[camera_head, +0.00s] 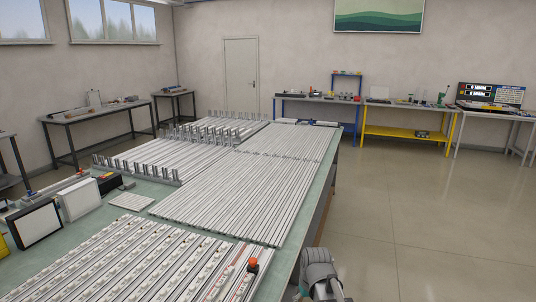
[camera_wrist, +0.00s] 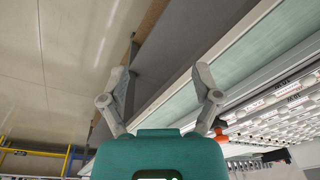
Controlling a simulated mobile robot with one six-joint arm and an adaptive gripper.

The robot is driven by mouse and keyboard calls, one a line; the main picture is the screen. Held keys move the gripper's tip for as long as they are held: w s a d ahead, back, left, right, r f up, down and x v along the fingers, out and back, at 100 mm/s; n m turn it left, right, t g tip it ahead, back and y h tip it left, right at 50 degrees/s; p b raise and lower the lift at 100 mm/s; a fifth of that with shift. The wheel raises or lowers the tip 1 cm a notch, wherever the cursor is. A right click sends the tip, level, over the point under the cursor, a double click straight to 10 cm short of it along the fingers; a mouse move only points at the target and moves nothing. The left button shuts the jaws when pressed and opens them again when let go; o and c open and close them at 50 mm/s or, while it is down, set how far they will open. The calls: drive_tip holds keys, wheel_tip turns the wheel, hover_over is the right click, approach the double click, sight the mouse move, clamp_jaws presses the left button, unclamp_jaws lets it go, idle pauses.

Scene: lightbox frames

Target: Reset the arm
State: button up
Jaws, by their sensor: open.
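My arm (camera_head: 320,276) shows at the bottom edge of the head view, just right of the long table's edge. The gripper's fingers cannot be made out there. In the wrist view my gripper (camera_wrist: 160,76) has its two grey fingers spread wide apart, with nothing between them. Behind the fingers the wrist view shows the table's side and edge. The gripper appears to be beside the table, not touching it.
The long green-topped table (camera_head: 130,200) carries rows of pale aluminium rails (camera_head: 225,195). An orange-red knob (camera_head: 252,265) stands near its right edge, close to my arm. Workbenches, one with a yellow frame (camera_head: 405,132), line the walls. The floor (camera_head: 430,220) at right is clear.

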drive_tip(key=s+d+m+g, duration=0.1)
drive_tip(key=s+d+m, duration=0.2)
drive_tip(key=s+d, duration=0.2)
drive_tip(key=s, duration=0.3)
drive_tip(key=shift+s+d+h, duration=0.2)
drive_tip(key=shift+h, duration=0.2)
drive_tip(key=c, duration=0.3)
drive_tip(key=shift+s, duration=0.1)
drive_tip(key=shift+c, duration=0.2)
